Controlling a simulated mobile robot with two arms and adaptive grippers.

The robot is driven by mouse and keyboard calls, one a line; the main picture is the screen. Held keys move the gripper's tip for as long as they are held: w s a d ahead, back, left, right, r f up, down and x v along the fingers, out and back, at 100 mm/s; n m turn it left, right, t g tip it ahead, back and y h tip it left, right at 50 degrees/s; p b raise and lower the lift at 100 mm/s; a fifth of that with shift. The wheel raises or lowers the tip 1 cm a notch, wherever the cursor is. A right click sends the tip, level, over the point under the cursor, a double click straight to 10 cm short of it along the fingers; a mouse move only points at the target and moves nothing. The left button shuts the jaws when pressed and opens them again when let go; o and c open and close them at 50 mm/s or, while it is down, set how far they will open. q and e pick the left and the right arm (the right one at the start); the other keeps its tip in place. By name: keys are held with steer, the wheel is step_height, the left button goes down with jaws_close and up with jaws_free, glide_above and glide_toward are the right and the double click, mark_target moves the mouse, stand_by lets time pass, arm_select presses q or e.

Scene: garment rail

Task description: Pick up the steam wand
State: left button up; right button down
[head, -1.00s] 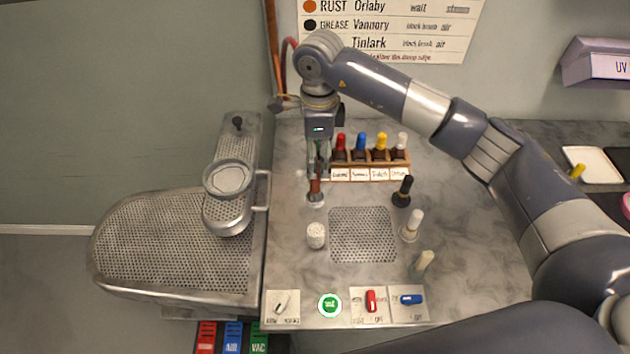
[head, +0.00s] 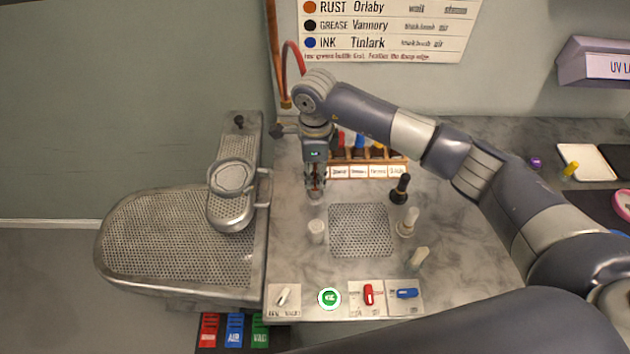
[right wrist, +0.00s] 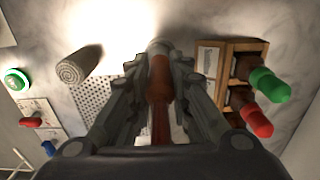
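In the right wrist view the wand (right wrist: 160,88) lies between the two fingers (right wrist: 160,68). The fingers look open around it, though any contact at the tips is hard to make out. My left gripper is not in view.
A wooden rack (head: 368,172) of colour-capped bottles is close behind on the right. A pale cylinder (head: 317,232) stands just in front, beside a perforated plate (head: 361,231). Several upright tools stand right of the plate. A perforated metal board (head: 175,240) is left; switches line the front.

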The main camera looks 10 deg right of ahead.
steer(key=shift+r, duration=0.15)
steer(key=shift+w+r+b, duration=0.1)
steer(key=shift+r+b, duration=0.45)
steer(key=shift+b, duration=0.05)
steer(key=shift+s+a+r+b, duration=0.1)
steer(key=shift+s+r+b, duration=0.1)
steer(key=shift+r+b, duration=0.25)
steer(key=shift+s+a+r+b, duration=0.15)
steer(key=shift+r+b, duration=0.1)
steer(key=shift+r, duration=0.25)
steer(key=s+a+r+b, duration=0.1)
steer(key=s+a+b, duration=0.3)
steer(key=s+a, duration=0.4)
steer(key=s, duration=0.5)
steer(key=shift+r+b, duration=0.35)
steer(key=shift+r, duration=0.05)
steer(key=shift+r, duration=0.45)
steer(key=shift+r, duration=0.1)
